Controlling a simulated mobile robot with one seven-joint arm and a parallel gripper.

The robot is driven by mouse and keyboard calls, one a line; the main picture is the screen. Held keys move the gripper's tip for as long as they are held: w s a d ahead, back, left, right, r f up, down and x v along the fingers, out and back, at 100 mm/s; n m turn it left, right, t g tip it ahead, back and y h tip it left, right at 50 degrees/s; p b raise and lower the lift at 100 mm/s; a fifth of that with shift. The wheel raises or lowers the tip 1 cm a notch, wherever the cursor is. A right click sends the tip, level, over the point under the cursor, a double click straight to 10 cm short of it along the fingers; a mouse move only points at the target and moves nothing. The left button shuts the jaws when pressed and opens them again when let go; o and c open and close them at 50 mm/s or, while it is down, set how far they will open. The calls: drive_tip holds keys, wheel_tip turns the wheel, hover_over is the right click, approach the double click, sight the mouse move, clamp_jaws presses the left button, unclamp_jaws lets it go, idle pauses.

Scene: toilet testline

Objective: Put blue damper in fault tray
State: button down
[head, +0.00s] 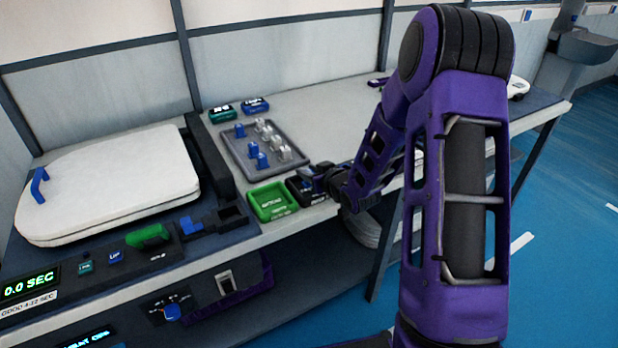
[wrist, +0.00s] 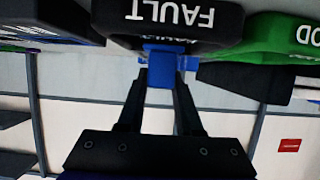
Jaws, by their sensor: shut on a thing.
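My gripper (wrist: 161,80) is shut on the blue damper (wrist: 159,62), which shows as a blue block between the fingertips in the wrist view. The damper is right by the black fault tray (wrist: 170,18), whose FAULT label appears upside down. I cannot tell whether the damper touches the tray or is inside it. In the head view the fault tray (head: 297,190) lies at the front edge of the bench, right of the green tray. My gripper (head: 318,177) is over its right side there, and the damper is not clearly visible.
The green tray (head: 272,200) sits directly left of the fault tray. A grey tray (head: 236,155) with several blue and clear parts lies behind. A white toilet seat lid (head: 110,185) and a black fixture are to the left. The bench behind is mostly clear.

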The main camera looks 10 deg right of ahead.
drive_tip(key=shift+f, duration=0.7)
drive_tip(key=shift+f, duration=0.2)
drive_tip(key=c, duration=0.6)
unclamp_jaws()
drive_tip(key=shift+r, duration=0.2)
drive_tip(key=p+v, duration=0.1)
drive_tip(key=v, duration=1.1)
drive_tip(key=shift+r, duration=0.1)
